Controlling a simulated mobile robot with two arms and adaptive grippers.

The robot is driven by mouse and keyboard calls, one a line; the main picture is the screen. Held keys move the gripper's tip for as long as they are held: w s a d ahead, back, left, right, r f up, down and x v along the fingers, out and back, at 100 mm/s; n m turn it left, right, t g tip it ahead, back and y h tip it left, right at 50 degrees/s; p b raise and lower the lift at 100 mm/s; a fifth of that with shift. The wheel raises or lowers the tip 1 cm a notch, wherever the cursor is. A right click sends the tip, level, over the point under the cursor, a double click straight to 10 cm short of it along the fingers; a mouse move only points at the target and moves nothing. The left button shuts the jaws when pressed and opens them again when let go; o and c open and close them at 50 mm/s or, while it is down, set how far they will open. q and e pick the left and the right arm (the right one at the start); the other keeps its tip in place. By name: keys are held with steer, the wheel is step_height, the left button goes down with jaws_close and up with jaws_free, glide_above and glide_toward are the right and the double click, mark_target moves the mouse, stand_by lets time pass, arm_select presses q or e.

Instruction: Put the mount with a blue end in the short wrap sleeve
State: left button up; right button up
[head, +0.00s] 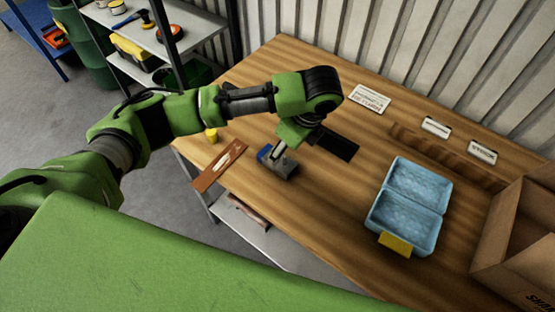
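A grey block-like mount with a blue end (264,154) sits near the front edge of the wooden table. My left gripper (280,152) points down at it, with its fingertips at or just above its top. I cannot tell whether the fingers are closed on it. A light blue, bubble-textured wrap sleeve (412,180) lies on the table to the right, in two sections, with a yellow tab (395,244) at its front. I cannot tell from this view whether it is the short one. My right gripper is not in view.
A black flat pad (333,144) lies behind the gripper. A brown plate (220,166) lies at the table's left edge. White labels (370,98) stand toward the back, and an open cardboard box (515,235) is at the right. The table between mount and wrap is clear.

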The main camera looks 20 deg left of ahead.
mark_target(286, 166)
arm_select(q)
steer(key=shift+x, duration=0.8)
steer(key=p+x, duration=0.1)
steer(key=x, duration=0.3)
steer(key=shift+w+a+p, duration=0.1)
steer(key=shift+p, duration=0.3)
steer(key=shift+w+a+f, duration=0.15)
steer(key=shift+f, duration=0.4)
steer(key=c, duration=1.4)
steer(key=shift+c, duration=0.5)
steer(key=shift+r, duration=0.15)
